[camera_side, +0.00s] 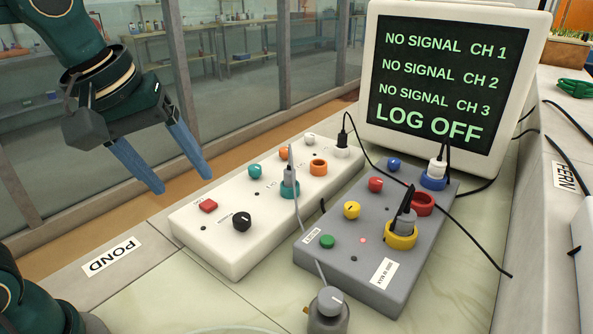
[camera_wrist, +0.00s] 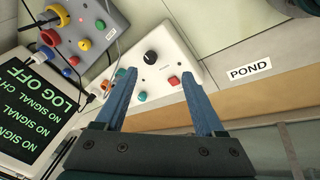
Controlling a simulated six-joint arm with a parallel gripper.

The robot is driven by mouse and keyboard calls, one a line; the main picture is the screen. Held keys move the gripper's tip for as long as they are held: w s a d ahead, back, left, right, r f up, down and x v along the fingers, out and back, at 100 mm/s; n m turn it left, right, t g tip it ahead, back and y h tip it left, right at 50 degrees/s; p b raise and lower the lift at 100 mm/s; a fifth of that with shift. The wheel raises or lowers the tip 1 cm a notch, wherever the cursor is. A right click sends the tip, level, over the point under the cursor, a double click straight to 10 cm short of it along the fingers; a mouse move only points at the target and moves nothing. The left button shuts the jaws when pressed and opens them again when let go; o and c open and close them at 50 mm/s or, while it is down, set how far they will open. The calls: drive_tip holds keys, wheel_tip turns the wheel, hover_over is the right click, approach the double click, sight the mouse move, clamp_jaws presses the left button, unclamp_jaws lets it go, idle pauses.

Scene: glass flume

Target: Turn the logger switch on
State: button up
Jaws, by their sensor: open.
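A white box (camera_side: 225,262) carries a red switch (camera_side: 208,205), a black knob (camera_side: 242,222), several coloured knobs and sockets. A grey box (camera_side: 345,268) beside it carries coloured buttons and plugged sockets. I cannot read which control is the logger switch. The screen (camera_side: 440,85) reads LOG OFF. My gripper (camera_side: 184,184) is open and empty, raised to the left of the white box. In the wrist view its fingertips (camera_wrist: 158,75) frame the red switch (camera_wrist: 174,81), with the black knob (camera_wrist: 150,57) just beyond; the gap to them is hard to judge.
Black cables run from plugs over the grey box to the right. A grey lead crosses from the teal socket (camera_side: 289,188) to a grey knobbed fitting (camera_side: 328,308) at the front. A POND label (camera_side: 111,257) lies on the bench. Glass panes stand behind.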

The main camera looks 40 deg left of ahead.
drive_tip(key=w+f+n+g, duration=0.25)
drive_tip(key=w+n, duration=0.25)
drive_tip(key=w, duration=0.3)
drive_tip(key=g, duration=0.2)
hover_over(241, 216)
drive_tip(key=shift+n, duration=0.3)
wheel_tip(241, 216, down, 7)
drive_tip(key=shift+r, duration=0.2)
drive_tip(key=shift+f, duration=2.6)
clamp_jaws()
